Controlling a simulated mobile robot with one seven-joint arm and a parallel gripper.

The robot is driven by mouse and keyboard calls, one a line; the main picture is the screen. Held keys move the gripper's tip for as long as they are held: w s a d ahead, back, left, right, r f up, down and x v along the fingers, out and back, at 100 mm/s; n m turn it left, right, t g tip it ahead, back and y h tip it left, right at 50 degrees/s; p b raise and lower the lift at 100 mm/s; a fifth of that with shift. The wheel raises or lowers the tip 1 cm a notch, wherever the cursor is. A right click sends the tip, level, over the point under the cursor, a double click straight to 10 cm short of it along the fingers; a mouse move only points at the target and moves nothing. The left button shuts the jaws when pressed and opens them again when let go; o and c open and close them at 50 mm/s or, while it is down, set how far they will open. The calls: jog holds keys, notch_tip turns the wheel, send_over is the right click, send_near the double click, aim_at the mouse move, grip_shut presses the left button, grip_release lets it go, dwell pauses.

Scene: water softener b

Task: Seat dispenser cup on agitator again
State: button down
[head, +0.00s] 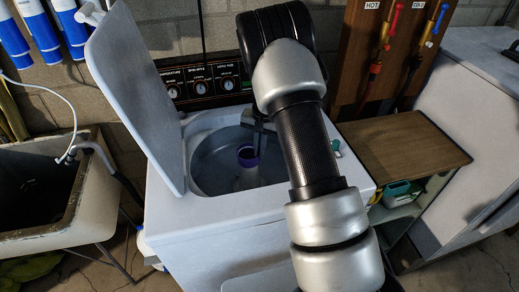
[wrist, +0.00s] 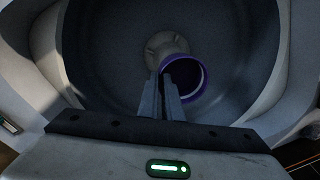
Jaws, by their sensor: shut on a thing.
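The dispenser cup (head: 247,157) has a purple rim and is inside the open washer tub. It also shows in the wrist view (wrist: 203,88), dark inside. My gripper (head: 257,148) reaches down into the tub from the back right. In the wrist view its two narrow fingers (wrist: 167,84) are close together, shut on the left edge of the cup's rim. The pale agitator (wrist: 165,46) shows beyond the fingertips, above and left of the cup in that view. In the head view the agitator (head: 248,178) shows below the cup. The cup's underside is hidden, so I cannot tell whether they touch.
The washer lid (head: 135,85) stands open on the left of the tub opening. The control panel (head: 200,82) rises behind the tub. A utility sink (head: 70,205) is at the left and a wooden-topped shelf (head: 405,150) at the right. The tub wall (wrist: 90,60) surrounds the cup.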

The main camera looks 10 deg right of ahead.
jog(key=c, duration=1.9)
grip_release()
jog(key=shift+o, duration=0.2)
